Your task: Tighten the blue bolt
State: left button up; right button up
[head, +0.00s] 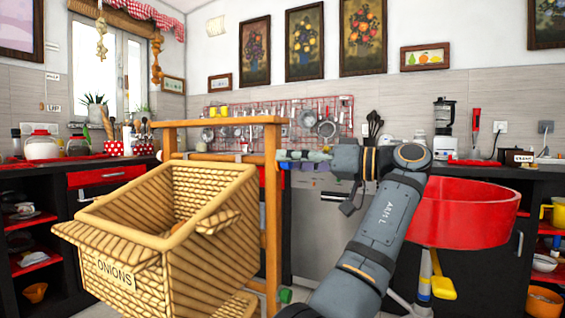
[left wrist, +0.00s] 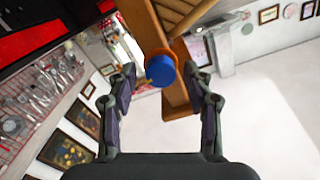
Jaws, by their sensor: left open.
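The blue bolt (left wrist: 160,70) shows in the left wrist view with an orange collar (left wrist: 158,54) behind it, against a wooden post (left wrist: 176,92). It lies between the spread fingers of my left gripper (left wrist: 161,88), which is open; contact cannot be told. In the head view my left gripper (head: 284,159) points left beside the upper part of the wooden frame (head: 272,215). My right gripper is in neither view.
A woven onion basket (head: 232,235) stands at the wooden frame. A green knob-like piece (head: 285,296) is low on the frame. A large red round-sided container (head: 465,212) is right of my arm. Counters and a red utensil grid (head: 345,104) are behind.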

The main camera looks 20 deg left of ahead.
pick_arm(q)
jog(key=shift+d, duration=0.1)
jog(key=shift+c, duration=0.5)
grip_shut()
jog(key=shift+m, duration=0.3)
jog(key=shift+w+f+m, duration=0.1)
jog(key=shift+f+m, duration=0.05)
jog(key=shift+m, duration=4.25)
jog(key=shift+f+m, duration=0.1)
jog(key=shift+m, duration=4.3)
